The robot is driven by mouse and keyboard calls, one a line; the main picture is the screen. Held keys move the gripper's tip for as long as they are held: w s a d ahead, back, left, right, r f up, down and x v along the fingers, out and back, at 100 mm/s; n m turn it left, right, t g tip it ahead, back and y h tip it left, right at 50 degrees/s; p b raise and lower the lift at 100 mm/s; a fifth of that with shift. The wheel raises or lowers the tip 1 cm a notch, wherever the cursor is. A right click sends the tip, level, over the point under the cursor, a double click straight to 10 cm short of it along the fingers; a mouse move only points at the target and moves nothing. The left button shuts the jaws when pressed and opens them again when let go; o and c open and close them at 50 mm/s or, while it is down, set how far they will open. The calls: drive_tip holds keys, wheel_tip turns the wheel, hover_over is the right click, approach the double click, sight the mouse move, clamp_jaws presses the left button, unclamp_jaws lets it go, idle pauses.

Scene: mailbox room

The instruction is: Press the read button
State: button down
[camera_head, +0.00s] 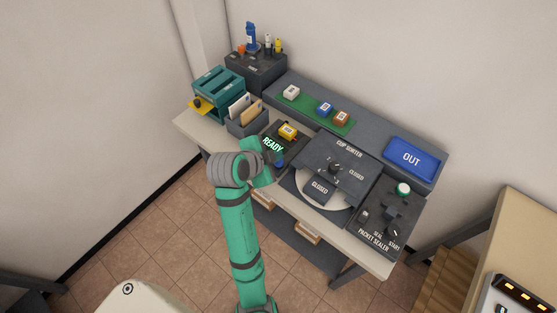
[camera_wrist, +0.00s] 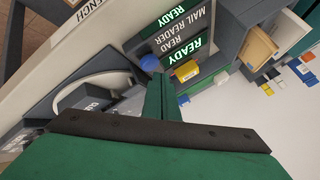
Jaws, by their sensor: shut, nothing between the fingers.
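The mail reader (camera_head: 273,145) is a dark box with a lit green READY sign, partly hidden by my arm in the head view. Its blue round read button (camera_head: 280,164) shows beside my gripper (camera_head: 267,175). In the wrist view the blue button (camera_wrist: 150,63) lies just beyond the tips of my shut, empty gripper (camera_wrist: 161,78), near the word READ on the mail reader (camera_wrist: 190,32). The fingertips look very close to the button. I cannot tell whether they touch it. A yellow-topped item (camera_head: 288,130) sits at the reader's back; it also shows in the wrist view (camera_wrist: 185,69).
The cup sorter (camera_head: 345,157) and packet sealer (camera_head: 378,230) stand to the right on the bench. A letter holder (camera_head: 247,122) and teal rack (camera_head: 218,90) are left. A blue OUT tray (camera_head: 411,158) and several small blocks are behind.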

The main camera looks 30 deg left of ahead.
drive_tip(key=shift+f, duration=0.15)
drive_tip(key=shift+f, duration=0.25)
drive_tip(key=shift+w, duration=0.15)
drive_tip(key=shift+a+f, duration=0.1)
drive_tip(key=shift+a, duration=0.05)
